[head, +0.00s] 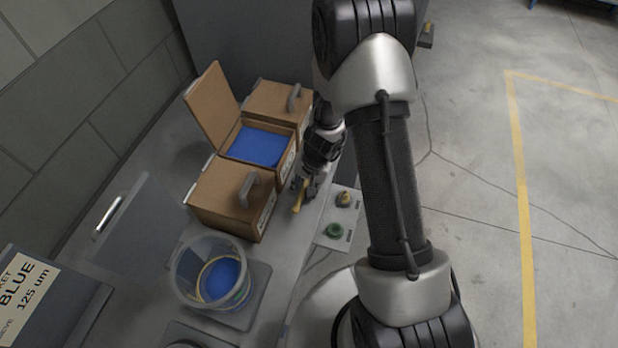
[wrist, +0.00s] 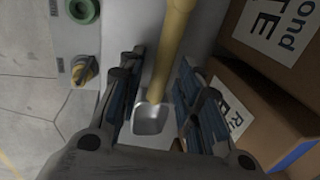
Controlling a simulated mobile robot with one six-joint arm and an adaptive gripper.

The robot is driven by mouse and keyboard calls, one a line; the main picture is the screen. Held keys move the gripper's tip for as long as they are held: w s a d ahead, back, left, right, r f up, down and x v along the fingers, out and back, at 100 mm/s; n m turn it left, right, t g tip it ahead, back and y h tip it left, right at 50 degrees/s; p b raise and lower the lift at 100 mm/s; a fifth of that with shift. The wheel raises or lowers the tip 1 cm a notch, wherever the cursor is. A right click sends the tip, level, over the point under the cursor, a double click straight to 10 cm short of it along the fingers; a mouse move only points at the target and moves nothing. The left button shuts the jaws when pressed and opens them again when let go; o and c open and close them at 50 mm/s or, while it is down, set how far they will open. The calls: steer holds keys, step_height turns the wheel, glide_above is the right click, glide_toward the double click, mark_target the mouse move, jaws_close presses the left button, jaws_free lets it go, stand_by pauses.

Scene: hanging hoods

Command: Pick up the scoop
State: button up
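The scoop has a yellow handle (head: 299,196) and a small grey metal pan, and it is beside the box fronts in the head view. In the wrist view the scoop (wrist: 170,50) runs down from the top edge, its pan low in the middle. My gripper (wrist: 160,68) is open, with one finger on each side of the scoop and visible gaps between. In the head view my gripper (head: 311,183) is at the scoop, partly hidden by my arm.
A lidded cardboard box (head: 220,193), an open box with blue contents (head: 258,146) and another lidded box (head: 272,100) stand left of my gripper. A clear bucket (head: 185,283) holds blue material. A panel with a green button (head: 334,231) and yellow knob (head: 344,199) is close on the right.

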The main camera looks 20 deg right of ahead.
jaws_close()
steer(key=shift+r, duration=0.1)
stand_by(0.5)
step_height(320, 180, up, 20)
steer(key=p, duration=0.9)
